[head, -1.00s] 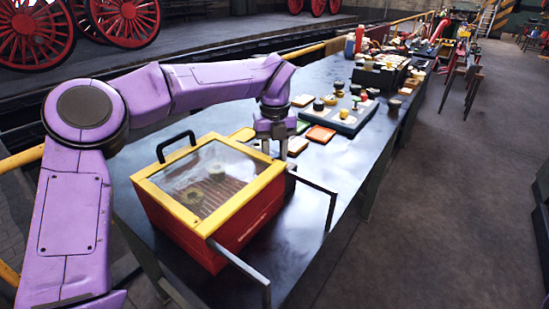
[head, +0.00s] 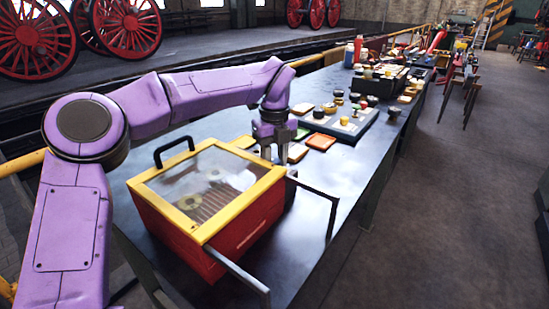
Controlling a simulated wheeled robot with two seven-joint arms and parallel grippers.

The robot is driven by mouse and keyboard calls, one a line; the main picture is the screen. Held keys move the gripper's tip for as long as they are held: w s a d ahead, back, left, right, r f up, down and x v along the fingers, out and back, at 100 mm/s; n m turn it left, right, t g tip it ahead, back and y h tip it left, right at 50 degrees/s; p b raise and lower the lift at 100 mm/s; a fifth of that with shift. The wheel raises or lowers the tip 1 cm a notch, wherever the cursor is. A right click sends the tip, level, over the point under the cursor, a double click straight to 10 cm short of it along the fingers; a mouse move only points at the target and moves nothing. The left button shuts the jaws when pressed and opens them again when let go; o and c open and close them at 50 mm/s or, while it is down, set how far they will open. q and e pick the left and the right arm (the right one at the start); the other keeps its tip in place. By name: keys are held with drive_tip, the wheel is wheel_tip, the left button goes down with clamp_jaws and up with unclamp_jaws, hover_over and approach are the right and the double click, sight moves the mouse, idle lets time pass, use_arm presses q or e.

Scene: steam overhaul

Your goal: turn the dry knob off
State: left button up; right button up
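A red box (head: 240,236) with a yellow-framed clear lid (head: 208,178) stands on the near part of the table. The lid is down and has a black handle at its far left. Through the hazy pane I see a rack with two roundish pieces on it. My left gripper (head: 275,155) points down just behind the box's far right corner. Its two fingers show apart, but their tips are partly hidden by the box, so I cannot tell if anything is between them. I cannot make out the dry knob. My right gripper is not in view.
The dark table (head: 345,165) holds small coloured trays (head: 320,142) behind my gripper and a flat board (head: 345,122) with jars beyond. A grey metal bar frame (head: 325,205) sticks out at the box's right.

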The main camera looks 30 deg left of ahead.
use_arm(q)
drive_tip(key=o, duration=1)
drive_tip(key=shift+d, duration=0.1)
drive_tip(key=shift+o, duration=0.2)
